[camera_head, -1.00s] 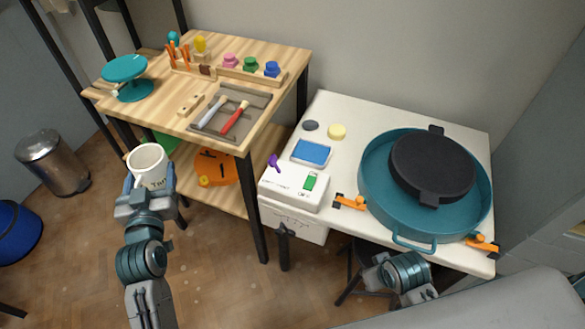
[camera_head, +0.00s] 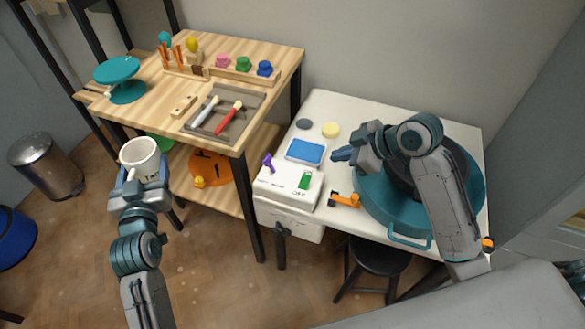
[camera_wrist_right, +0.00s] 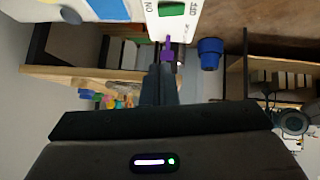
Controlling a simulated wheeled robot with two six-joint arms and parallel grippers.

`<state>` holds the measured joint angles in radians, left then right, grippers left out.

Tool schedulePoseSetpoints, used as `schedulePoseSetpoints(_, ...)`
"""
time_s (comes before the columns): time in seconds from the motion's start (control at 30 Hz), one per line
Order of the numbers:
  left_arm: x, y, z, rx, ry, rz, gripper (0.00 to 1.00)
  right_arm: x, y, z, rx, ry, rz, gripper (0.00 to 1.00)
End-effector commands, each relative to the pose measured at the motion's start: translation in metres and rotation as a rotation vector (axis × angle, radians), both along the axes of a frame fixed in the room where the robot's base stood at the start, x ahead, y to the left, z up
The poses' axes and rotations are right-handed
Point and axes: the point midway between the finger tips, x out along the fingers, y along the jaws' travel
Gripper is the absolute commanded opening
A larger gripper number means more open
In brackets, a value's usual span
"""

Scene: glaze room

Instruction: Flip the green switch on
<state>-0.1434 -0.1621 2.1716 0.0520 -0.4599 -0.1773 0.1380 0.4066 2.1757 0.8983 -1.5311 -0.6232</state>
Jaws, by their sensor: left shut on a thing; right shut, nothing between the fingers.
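The green switch (camera_head: 304,181) is on the front of the white control box (camera_head: 285,188) on the white table. It also shows at the top of the right wrist view (camera_wrist_right: 172,8), between the ON and OFF markings; I cannot tell which way it is set. My right gripper (camera_head: 340,155) is shut and empty, above the table, up and to the right of the switch in the head view. Its closed fingers (camera_wrist_right: 160,85) also show in the wrist view, apart from the switch. My left gripper (camera_head: 139,185) is shut on a white mug (camera_head: 140,156).
A purple lever (camera_head: 268,162) is on the same box, left of the switch. A blue pad (camera_head: 306,151) lies behind it. A wooden tool table (camera_head: 165,115) stands left.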

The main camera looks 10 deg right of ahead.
Motion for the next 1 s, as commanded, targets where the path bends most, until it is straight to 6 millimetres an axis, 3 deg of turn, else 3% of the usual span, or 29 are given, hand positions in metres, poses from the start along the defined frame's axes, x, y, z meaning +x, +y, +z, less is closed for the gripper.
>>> schedulePoseSetpoints(0.47, 0.000, 0.000, 0.002, 0.000, -0.002, 0.000, 0.38, 0.004, 0.005, -0.005, 0.003, 0.000, -0.001, 0.00)
schedulePoseSetpoints(1.0, 0.000, 0.000, 0.013, 0.000, -0.002, 0.000, 0.38, 0.048, 0.054, -0.069, 0.005, 0.004, 0.000, 0.00)
